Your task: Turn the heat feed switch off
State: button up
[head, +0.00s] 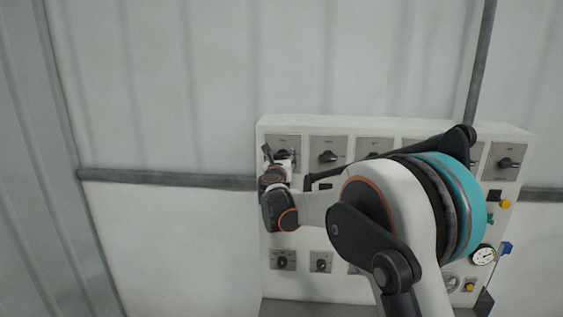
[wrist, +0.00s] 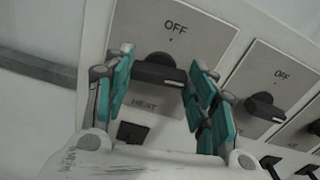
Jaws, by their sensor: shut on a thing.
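The heat feed switch is a black rotary knob (wrist: 160,70) on a grey plate (wrist: 196,45) marked OFF at the top and HEAT below. Its handle lies crosswise, with a pale mark near the right end, away from the OFF dot. My gripper (wrist: 160,84), with teal finger pads, is shut on the knob, one finger at each end of the handle. In the head view my gripper (head: 277,160) is at the top left plate (head: 292,141) of the white panel, and it hides most of that switch.
A similar knob (wrist: 264,106) with an OFF plate sits close to the right finger. The white panel (head: 330,285) carries several more switches, a gauge (head: 483,255) and a yellow button (head: 505,204). My arm covers its middle. A pipe (head: 165,179) runs along the wall; the left side is free.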

jog(key=n+b, duration=0.3)
jog(key=n, duration=0.1)
jog(key=shift+f, duration=0.2)
jog(key=n+b, duration=0.2)
jog(key=n, duration=0.2)
jog(key=shift+a, duration=0.1)
jog(key=n+b, duration=0.2)
jog(key=n, duration=0.2)
jog(key=shift+n, duration=0.3)
jog(key=shift+a+n+b, duration=0.1)
jog(key=shift+n+b, duration=0.5)
jog(key=shift+n, duration=1.3)
jog(key=o, duration=1)
jog(key=shift+o, duration=0.2)
jog(key=shift+s, duration=0.1)
